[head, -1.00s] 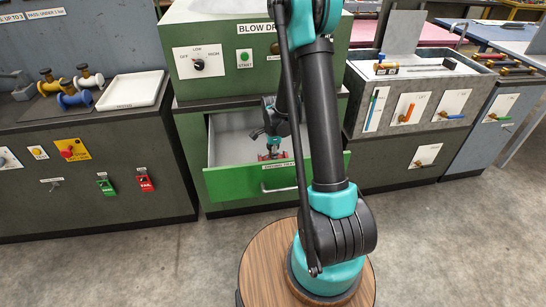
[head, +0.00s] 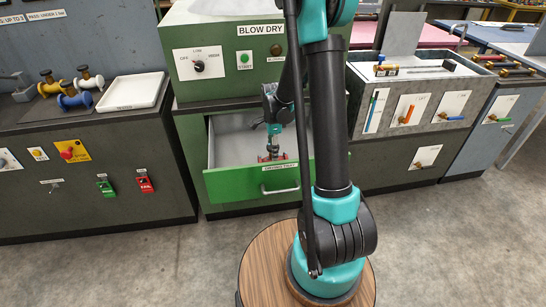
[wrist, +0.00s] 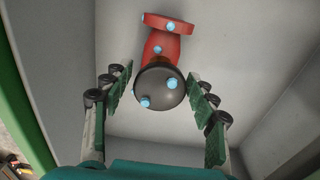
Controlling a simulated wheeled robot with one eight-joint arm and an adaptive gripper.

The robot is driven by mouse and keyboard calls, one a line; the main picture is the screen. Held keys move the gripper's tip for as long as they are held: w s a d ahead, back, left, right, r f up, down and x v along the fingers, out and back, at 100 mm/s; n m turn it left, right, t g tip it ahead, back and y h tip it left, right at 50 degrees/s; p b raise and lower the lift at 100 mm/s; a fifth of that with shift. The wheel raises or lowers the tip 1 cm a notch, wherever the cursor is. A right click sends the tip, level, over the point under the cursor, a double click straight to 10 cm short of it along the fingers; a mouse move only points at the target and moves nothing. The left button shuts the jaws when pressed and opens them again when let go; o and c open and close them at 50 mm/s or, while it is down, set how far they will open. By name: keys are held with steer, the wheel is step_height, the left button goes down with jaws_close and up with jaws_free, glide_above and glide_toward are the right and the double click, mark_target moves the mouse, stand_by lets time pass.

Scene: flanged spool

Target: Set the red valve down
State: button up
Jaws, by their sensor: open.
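The red valve (wrist: 162,46) has a red flange and body and a black round end with pale blue dots. In the head view it shows as small red parts (head: 284,156) inside the open green drawer (head: 228,184). My gripper (wrist: 162,88) points down into the drawer and is open. Its two green-padded fingers stand on either side of the valve's black end, with gaps visible on both sides. In the head view my gripper (head: 273,146) is right above the valve and partly hides it. The valve seems to lie on the drawer floor; the contact is hidden.
The drawer's pale walls (head: 211,146) stand close around my gripper. The green blow-dry cabinet (head: 228,88) rises behind. On the left counter are several coloured spool-like valves (head: 74,98) and a white tray (head: 132,91). A grey basin unit (head: 425,85) stands to the right.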

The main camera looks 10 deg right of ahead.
step_height(320, 180, up, 6)
steer(key=shift+r, duration=0.3)
steer(key=shift+s+d+r, duration=0.1)
steer(key=shift+s+r, duration=0.15)
steer(key=shift+s, duration=0.1)
steer(key=s+r+n, duration=0.1)
steer(key=s+n, duration=0.2)
steer(key=s+d+n+t, duration=0.1)
steer(key=s+n, duration=0.2)
steer(key=s, duration=0.1)
steer(key=s+d+r+n+t, duration=0.1)
steer(key=s+n, duration=0.2)
steer(key=s, duration=0.1)
steer(key=shift+d+r, duration=0.15)
steer(key=shift+r, duration=0.2)
steer(key=s+d+f+n+t, duration=0.1)
steer(key=s+f+n+t, duration=0.1)
steer(key=s+n, duration=0.7)
steer(key=shift+s+d, duration=0.25)
steer(key=shift+s, duration=0.4)
steer(key=shift+c, duration=0.3)
